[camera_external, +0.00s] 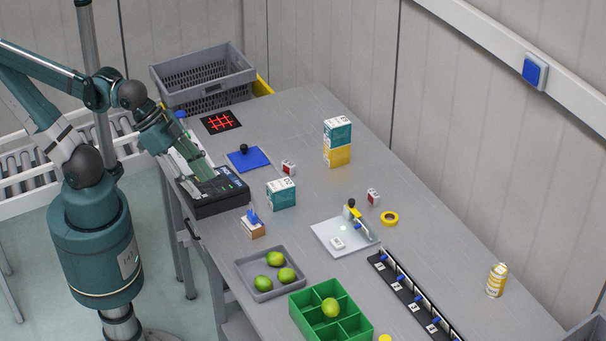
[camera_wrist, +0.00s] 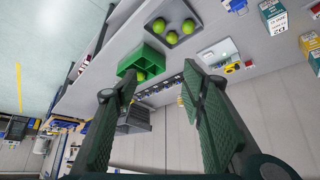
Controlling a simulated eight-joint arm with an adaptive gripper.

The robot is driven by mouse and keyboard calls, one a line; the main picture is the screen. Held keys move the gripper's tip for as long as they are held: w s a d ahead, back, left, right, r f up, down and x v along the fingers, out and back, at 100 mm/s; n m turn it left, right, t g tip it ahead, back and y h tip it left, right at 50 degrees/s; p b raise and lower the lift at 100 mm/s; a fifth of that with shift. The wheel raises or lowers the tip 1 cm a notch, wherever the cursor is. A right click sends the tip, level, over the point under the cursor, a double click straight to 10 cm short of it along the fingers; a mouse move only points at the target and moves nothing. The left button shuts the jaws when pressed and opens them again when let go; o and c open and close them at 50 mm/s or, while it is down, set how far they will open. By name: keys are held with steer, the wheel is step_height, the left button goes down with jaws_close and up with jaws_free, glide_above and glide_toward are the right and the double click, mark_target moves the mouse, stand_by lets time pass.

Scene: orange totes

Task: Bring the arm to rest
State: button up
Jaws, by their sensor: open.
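Beyond the fingers are the green divided box (camera_wrist: 146,58) and the grey tray with limes (camera_wrist: 186,38).
The table's middle has free room.

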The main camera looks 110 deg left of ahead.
step_height(320, 180, down, 8)
steer(key=b, duration=0.7)
steer(key=shift+r, duration=0.25)
stand_by(0.8)
